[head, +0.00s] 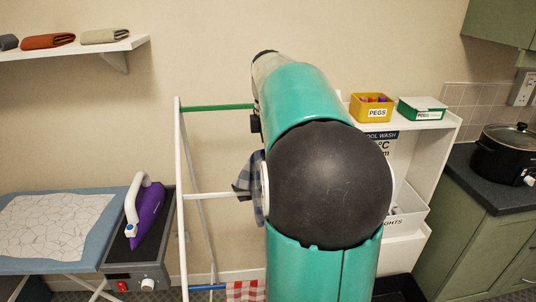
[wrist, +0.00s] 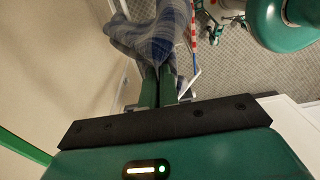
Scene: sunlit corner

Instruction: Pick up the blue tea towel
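The blue tea towel (wrist: 150,38), a blue and grey check cloth, is bunched at the tips of my gripper (wrist: 159,72) in the wrist view. The two green fingers are close together with the cloth gathered between them. In the head view part of the blue tea towel (head: 245,178) shows left of my arm, near the white middle rail of the airer (head: 181,190). I cannot tell whether it touches that rail.
A red check cloth (head: 245,290) hangs on the airer's low blue rail. An ironing board (head: 60,265) with a purple iron (head: 148,212) stands left. A white shelf unit (head: 432,160) with a yellow pegs box (head: 371,107) stands right, beside a counter with a black cooker (head: 505,155).

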